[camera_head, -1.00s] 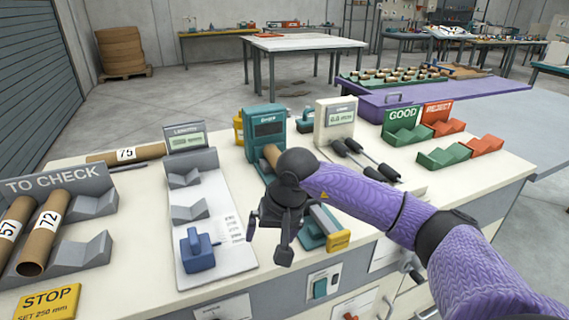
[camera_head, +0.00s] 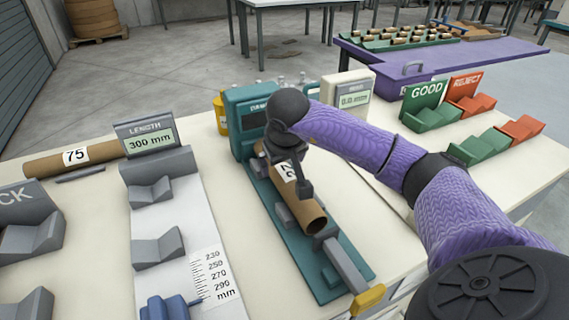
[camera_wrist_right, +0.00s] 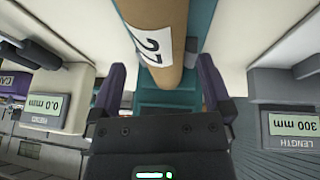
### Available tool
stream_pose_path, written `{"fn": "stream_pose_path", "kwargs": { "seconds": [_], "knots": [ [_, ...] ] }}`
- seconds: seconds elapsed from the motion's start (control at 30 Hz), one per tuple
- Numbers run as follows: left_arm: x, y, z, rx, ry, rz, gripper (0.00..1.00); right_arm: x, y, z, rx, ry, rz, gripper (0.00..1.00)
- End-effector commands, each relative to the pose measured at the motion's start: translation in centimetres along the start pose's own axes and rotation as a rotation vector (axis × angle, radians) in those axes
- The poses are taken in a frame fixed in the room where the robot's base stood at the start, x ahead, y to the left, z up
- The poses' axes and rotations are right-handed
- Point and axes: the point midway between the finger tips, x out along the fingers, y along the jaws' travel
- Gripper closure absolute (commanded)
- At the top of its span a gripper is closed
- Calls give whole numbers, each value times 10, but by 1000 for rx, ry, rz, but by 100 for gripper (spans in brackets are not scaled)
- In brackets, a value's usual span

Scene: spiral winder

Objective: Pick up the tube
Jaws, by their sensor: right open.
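A brown cardboard tube (camera_head: 303,208) with a white number label lies in the cradle of the teal machine (camera_head: 330,280), its open end toward me. The number on the label is partly covered in the head view. My right gripper (camera_head: 297,180) is above the tube and hides part of it. In the right wrist view the tube (camera_wrist_right: 160,45) runs down the middle. The open fingers of my right gripper (camera_wrist_right: 163,88) stand on either side of its line, with nothing held. I cannot tell how far above the tube they are. My left gripper is not in view.
A grey display (camera_head: 350,98) stands behind my right arm. Green GOOD holders (camera_head: 430,115) and orange REJECT holders (camera_head: 470,105) are at the right. A blue block (camera_head: 170,308) is at the front.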

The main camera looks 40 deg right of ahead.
Motion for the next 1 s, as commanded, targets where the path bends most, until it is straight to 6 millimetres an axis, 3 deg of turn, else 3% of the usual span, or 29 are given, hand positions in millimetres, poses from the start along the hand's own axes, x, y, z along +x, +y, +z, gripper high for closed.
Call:
{"fn": "stream_pose_path", "kwargs": {
  "seconds": [0.1,0.2,0.47,0.9,1.0],
  "knots": [
    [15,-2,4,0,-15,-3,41,30,-4,0,2,-6,-3,0],
    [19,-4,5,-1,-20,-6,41,43,-3,-1,1,-4,-2,0],
    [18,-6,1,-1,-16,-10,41,44,-2,-2,-1,0,-1,2],
    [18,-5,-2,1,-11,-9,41,44,-2,-2,0,0,-1,95],
    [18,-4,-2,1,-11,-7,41,44,-2,-2,0,0,-1,98]
  ]
}}
